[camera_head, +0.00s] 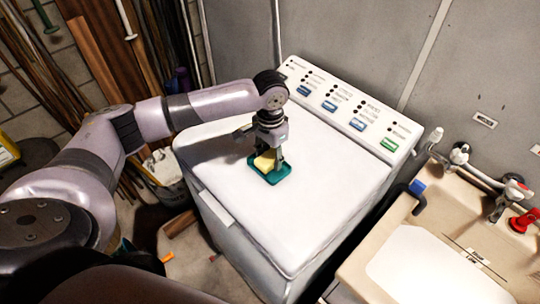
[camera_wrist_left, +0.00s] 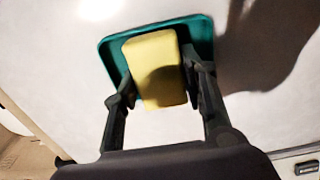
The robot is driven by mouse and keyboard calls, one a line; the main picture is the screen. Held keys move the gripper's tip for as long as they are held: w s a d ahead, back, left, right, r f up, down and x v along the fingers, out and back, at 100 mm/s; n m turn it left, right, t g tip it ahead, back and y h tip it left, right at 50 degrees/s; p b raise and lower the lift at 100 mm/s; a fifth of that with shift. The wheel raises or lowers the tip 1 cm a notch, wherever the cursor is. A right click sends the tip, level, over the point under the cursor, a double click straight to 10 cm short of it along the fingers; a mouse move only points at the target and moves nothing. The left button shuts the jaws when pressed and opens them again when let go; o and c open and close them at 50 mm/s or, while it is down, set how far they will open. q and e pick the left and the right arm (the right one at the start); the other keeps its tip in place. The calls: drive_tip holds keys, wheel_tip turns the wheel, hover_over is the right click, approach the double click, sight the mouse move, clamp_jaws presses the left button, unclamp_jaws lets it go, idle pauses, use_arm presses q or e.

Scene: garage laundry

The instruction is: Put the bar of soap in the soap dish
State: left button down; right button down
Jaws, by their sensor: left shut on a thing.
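The yellow bar of soap (camera_wrist_left: 158,85) is between the fingers of my left gripper (camera_head: 267,162), which is shut on it. The teal soap dish (camera_head: 273,176) lies on the white top of the washing machine. In the head view the soap (camera_head: 262,162) is over the dish, partly hidden by the fingers. In the left wrist view the soap overlaps the dish (camera_wrist_left: 205,45), and its near end reaches past the dish's near edge in the picture. I cannot tell whether the soap touches the dish. My right gripper is not in view.
The washing machine's white top (camera_head: 320,215) is clear around the dish. Its control panel (camera_head: 350,105) rises along the back. A beige sink (camera_head: 440,250) with taps stands to the right. A bucket (camera_head: 165,175) stands left of the machine, with long wooden poles behind.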

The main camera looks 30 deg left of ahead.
sight(271, 156)
use_arm(q)
drive_tip(key=c, duration=1.3)
unclamp_jaws()
drive_tip(key=shift+s+f, duration=0.15)
drive_tip(key=shift+f, duration=0.15)
drive_tip(key=shift+c, duration=0.2)
drive_tip(key=o, duration=0.4)
drive_tip(key=shift+c, duration=0.2)
drive_tip(key=shift+r, duration=0.1)
drive_tip(key=shift+w+r, duration=0.2)
drive_tip(key=shift+r, duration=0.35)
wheel_tip(271, 156, up, 10)
drive_tip(key=shift+f+b, duration=0.25)
drive_tip(key=shift+b, duration=0.9)
drive_tip(key=shift+r, duration=0.75)
drive_tip(key=shift+s+f, duration=0.1)
drive_tip(key=shift+s, duration=0.05)
